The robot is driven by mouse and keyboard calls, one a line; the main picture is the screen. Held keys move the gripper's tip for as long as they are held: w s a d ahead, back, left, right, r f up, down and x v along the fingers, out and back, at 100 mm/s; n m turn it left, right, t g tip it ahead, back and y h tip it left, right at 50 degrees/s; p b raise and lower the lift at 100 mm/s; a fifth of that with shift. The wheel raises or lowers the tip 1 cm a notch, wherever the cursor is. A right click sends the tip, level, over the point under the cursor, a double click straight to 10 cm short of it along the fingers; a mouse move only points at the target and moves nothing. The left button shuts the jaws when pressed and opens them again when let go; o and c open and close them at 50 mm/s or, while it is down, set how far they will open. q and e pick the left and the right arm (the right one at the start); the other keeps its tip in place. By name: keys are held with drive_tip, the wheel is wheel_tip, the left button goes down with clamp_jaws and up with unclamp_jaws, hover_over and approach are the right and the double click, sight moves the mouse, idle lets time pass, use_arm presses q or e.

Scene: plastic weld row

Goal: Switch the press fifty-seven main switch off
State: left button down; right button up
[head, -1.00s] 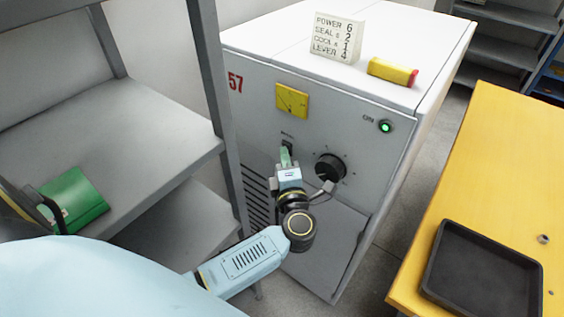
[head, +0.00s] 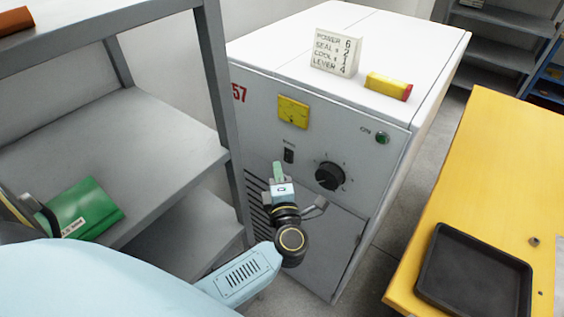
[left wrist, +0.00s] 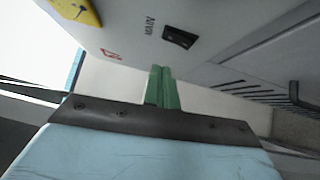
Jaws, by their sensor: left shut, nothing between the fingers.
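The grey press cabinet marked 57 (head: 330,118) stands ahead of me. On its front is a small black rocker switch (head: 289,156) under a small label; it also shows in the left wrist view (left wrist: 180,37). The green ON lamp (head: 382,138) at the upper right of the front is dark. My left gripper (head: 278,168), with green fingers, is shut and empty. It is just below and left of the switch in the head view, apart from it. In the left wrist view the shut fingers (left wrist: 161,85) show below the switch. My right gripper is not in view.
A white sign (head: 336,52) and a yellow-red block (head: 388,86) sit on top. A grey shelf (head: 150,130) stands left, a yellow table (head: 500,150) with a black tray (head: 430,270) right.

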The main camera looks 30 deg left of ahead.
use_arm(q)
drive_tip(key=v, duration=1)
drive_tip(key=shift+r, duration=0.7)
drive_tip(key=s+d+f+m+t+h, duration=0.1)
drive_tip(key=d+f+m+h, duration=0.2)
drive_tip(key=f+m+h, duration=0.45)
drive_tip(key=d+f+m+t+h, duration=0.1)
drive_tip(key=d+f+m+h, duration=0.25)
drive_tip(key=f+m, duration=0.7)
drive_tip(key=s+f+m+g+h, duration=0.35)
drive_tip(key=s+f, duration=0.35)
drive_tip(key=f, duration=0.5)
drive_tip(key=s+a+f+m+g, duration=0.2)
drive_tip(key=s+a+f+g, duration=0.1)
drive_tip(key=s, duration=0.6)
drive_tip(key=s+a+f+m+g+y, duration=0.1)
drive_tip(key=s+a+f+m+g, duration=0.2)
drive_tip(key=s+f, duration=0.4)
drive_tip(key=s+a+f+m+g+y, duration=0.1)
drive_tip(key=s+f+g, duration=0.4)
drive_tip(key=s, duration=0.5)
drive_tip(key=a+m, duration=0.1)
drive_tip(key=a, duration=0.1)
drive_tip(key=shift+s+a+g, duration=0.35)
drive_tip(key=shift+a, duration=0.05)
